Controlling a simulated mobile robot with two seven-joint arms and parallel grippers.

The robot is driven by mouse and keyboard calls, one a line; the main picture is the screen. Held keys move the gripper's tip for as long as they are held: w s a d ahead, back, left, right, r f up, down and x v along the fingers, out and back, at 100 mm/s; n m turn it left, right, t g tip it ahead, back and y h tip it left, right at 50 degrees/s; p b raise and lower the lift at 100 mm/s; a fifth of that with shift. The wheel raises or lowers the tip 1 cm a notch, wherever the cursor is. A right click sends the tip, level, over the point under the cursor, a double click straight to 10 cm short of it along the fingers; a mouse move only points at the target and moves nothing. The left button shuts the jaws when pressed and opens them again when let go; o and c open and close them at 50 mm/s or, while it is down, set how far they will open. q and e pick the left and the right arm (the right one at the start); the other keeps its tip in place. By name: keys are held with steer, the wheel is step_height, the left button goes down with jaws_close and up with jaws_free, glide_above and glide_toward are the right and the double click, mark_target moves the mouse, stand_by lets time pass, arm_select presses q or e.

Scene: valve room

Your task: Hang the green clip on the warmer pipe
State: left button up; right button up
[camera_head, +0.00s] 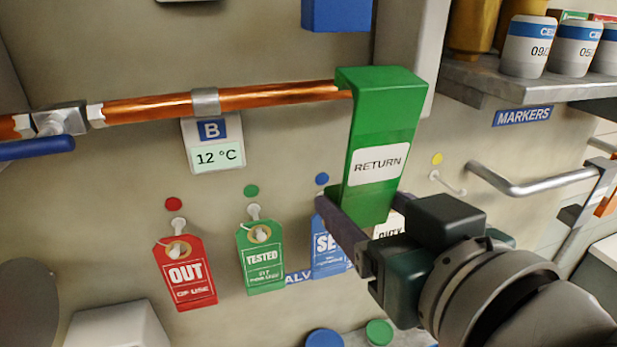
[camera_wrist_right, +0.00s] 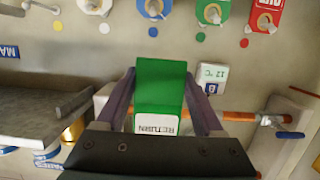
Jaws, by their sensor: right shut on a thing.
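The green clip (camera_head: 388,115) has a white RETURN label and a hooked top; in the right wrist view the clip (camera_wrist_right: 160,90) sits between the fingers. My right gripper (camera_head: 352,212) is shut on its lower part and holds it upright; the fingers also show in the right wrist view (camera_wrist_right: 160,76). The clip's top overlaps the right end of the copper pipe (camera_head: 270,95); I cannot tell whether it touches the pipe. The pipe's sign (camera_head: 213,145) reads B, 12 °C. No other pipe's temperature is readable. My left gripper is out of view.
Red (camera_head: 185,272), green (camera_head: 262,258) and blue (camera_head: 328,245) tags hang on pegs below the pipe. A blue-handled valve (camera_head: 60,122) is at left. A MARKERS shelf (camera_head: 520,88) with jars and a metal rail (camera_head: 535,185) stand at right.

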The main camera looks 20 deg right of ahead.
steer(key=b+x, duration=0.3)
steer(key=x, duration=0.6)
steer(key=shift+r, duration=0.4)
steer(key=shift+w, duration=0.1)
steer(key=o, duration=1.4)
